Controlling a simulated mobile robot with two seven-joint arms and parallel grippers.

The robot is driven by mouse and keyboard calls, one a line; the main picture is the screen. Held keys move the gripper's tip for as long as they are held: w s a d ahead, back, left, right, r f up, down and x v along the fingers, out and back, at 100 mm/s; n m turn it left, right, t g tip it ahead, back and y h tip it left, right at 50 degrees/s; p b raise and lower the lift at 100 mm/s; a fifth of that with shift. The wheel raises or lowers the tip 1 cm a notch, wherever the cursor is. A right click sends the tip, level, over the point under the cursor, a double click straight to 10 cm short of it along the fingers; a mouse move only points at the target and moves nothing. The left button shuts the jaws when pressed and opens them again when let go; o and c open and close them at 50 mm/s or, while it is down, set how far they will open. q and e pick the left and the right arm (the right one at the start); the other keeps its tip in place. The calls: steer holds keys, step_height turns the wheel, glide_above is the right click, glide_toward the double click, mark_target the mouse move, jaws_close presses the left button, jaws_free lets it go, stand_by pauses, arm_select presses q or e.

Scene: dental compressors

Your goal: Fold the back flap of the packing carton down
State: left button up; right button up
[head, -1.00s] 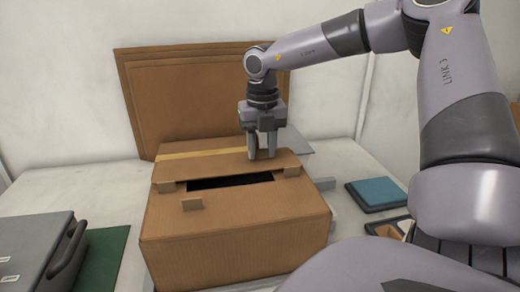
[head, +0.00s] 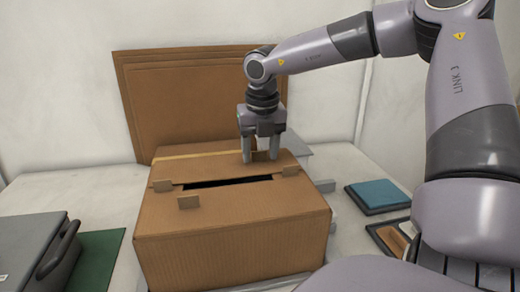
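The brown packing carton (head: 235,238) stands in the middle of the table. Its back flap (head: 215,165), with a yellow tape strip along its rear, lies nearly level over the top. A narrow dark slot (head: 228,183) shows between the flap and the front part of the top. My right gripper (head: 261,160) points down at the flap's right half. My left gripper is not in view.
Flat brown cardboard sheets (head: 190,95) lean on the wall behind the carton. A grey case (head: 35,250) with a dark handle stands on a green mat (head: 100,262) at left. A blue pad (head: 378,193) and a tray (head: 388,238) lie at right.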

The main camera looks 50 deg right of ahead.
steer(key=shift+r, duration=0.15)
steer(key=r, duration=0.4)
steer(key=s+r, duration=0.1)
steer(key=r, duration=0.1)
steer(key=shift+a+r, duration=0.4)
stand_by(0.4)
